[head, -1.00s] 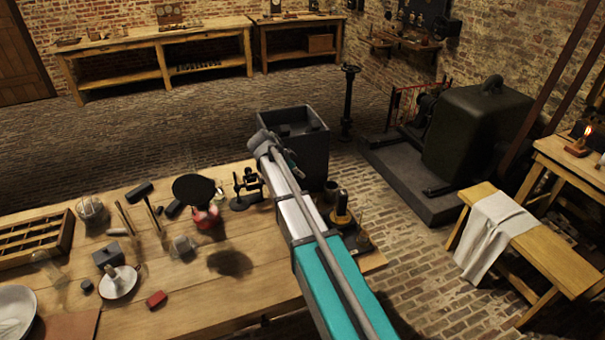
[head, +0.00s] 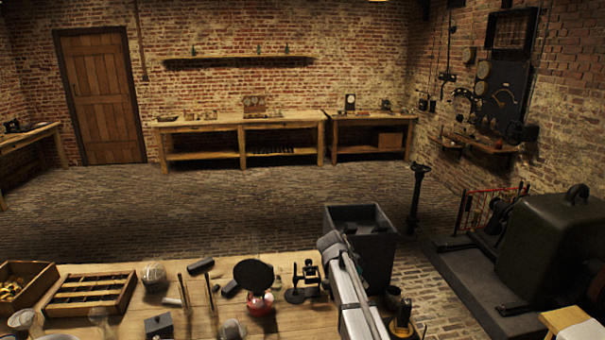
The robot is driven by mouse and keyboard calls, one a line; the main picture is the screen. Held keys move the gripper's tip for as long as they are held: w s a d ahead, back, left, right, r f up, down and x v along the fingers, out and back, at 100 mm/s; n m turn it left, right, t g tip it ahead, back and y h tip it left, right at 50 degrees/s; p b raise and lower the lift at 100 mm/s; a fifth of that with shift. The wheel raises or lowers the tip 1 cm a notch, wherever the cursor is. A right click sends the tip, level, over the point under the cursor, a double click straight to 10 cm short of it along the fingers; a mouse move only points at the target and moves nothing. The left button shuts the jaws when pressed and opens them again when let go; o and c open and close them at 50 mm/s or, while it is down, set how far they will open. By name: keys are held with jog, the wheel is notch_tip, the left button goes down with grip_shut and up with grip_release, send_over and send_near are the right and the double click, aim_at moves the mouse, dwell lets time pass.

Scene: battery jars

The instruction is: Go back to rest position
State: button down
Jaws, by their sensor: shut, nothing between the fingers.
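My gripper (head: 329,241) shows small at the far end of my arm, which reaches up from the bottom edge in the head view. It is shut and empty, above the far right part of the wooden workbench (head: 290,327). In the picture it lies just left of a dark grey open bin (head: 376,262) and overlaps the bin's left side. The fingertips are too small to make out clearly. The lower part of my arm is out of frame.
The workbench holds a wooden slotted rack (head: 92,279), a round black disc over a red base (head: 254,274), a black instrument (head: 303,282) and upright tools. A dark green machine (head: 556,245) stands at right. The brick floor behind is clear.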

jog(key=s+a+f+n+y, duration=0.1)
jog(key=s+n+y, duration=0.2)
jog(key=s+n, duration=0.3)
jog(key=s+a+f+n+y, duration=0.2)
jog(key=s+n+y, duration=0.2)
jog(key=s, duration=1.3)
jog(key=n, duration=0.3)
jog(key=shift+s+a+f+n, duration=0.15)
jog(key=shift+s+a+n, duration=0.05)
jog(key=shift+a+n, duration=0.1)
jog(key=shift+w, duration=0.1)
jog(key=w+d+r+y, duration=0.1)
jog(key=w+d+y, duration=0.1)
jog(key=w+d, duration=0.3)
jog(key=w+d+y, duration=0.2)
jog(key=w+d, duration=0.4)
jog(key=w, duration=0.8)
jog(key=w+d+r+n+y, duration=0.1)
jog(key=w+d+y, duration=0.1)
jog(key=w+d, duration=0.3)
jog(key=w, duration=0.4)
jog(key=shift+w+d+r+y, duration=0.3)
jog(key=shift+w, duration=0.1)
jog(key=shift+f+b, duration=0.15)
jog(key=shift+b, duration=0.15)
